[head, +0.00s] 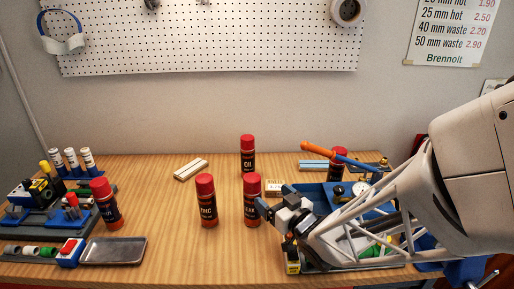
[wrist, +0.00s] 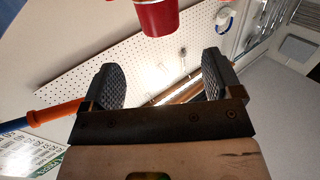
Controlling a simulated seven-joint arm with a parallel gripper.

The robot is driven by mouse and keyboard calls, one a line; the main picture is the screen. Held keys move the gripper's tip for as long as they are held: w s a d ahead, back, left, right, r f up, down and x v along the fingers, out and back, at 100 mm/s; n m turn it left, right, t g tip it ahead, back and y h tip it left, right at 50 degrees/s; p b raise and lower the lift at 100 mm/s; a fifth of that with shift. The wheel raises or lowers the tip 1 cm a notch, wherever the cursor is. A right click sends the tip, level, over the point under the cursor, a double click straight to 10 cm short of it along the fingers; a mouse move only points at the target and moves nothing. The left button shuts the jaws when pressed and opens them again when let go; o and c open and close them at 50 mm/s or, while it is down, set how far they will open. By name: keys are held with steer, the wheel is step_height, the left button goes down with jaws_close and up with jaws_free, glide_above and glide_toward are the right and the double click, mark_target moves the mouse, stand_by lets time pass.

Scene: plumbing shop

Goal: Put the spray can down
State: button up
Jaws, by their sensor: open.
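Several spray cans with red caps and dark-banded red bodies stand upright on the bench. The can lettered LEAK (head: 252,203) is nearest my gripper (head: 266,212), whose end is close to its right side. My gripper is open, with a clear gap between its two dark ribbed pads in the wrist view (wrist: 160,72). A red can part (wrist: 156,14) shows beyond the fingertips there, cut off by the top edge; nothing is between the pads. Other cans are the ZINC can (head: 207,203), the OIL can (head: 247,158), a left can (head: 105,206) and one behind my arm (head: 338,160).
A blue tray (head: 318,199) with tools and fittings lies under my arm. An orange-and-blue tool (head: 340,156) sticks up there. A grey metal tray (head: 113,252) and a fittings rack (head: 40,218) are at left. Bare wood (head: 180,240) lies at front centre.

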steer(key=shift+v, duration=0.95)
steer(key=s+d+r+m+g+h, duration=0.2)
steer(key=d+m+g+h, duration=0.1)
steer(key=d+h, duration=0.2)
steer(key=s+d+r+m+g+h, duration=0.2)
steer(key=s+d+h, duration=0.1)
steer(key=d+h, duration=0.25)
steer(key=s+r+m+g, duration=0.1)
steer(key=s+r+g, duration=0.1)
steer(key=s, duration=0.5)
steer(key=s+r+m+g, duration=0.1)
steer(key=s+r+g, duration=0.1)
steer(key=s+g, duration=0.3)
steer(key=s, duration=0.3)
steer(key=shift+d+r, duration=0.15)
steer(key=shift+d, duration=0.1)
steer(key=shift+o, duration=0.4)
steer(key=shift+y, duration=0.25)
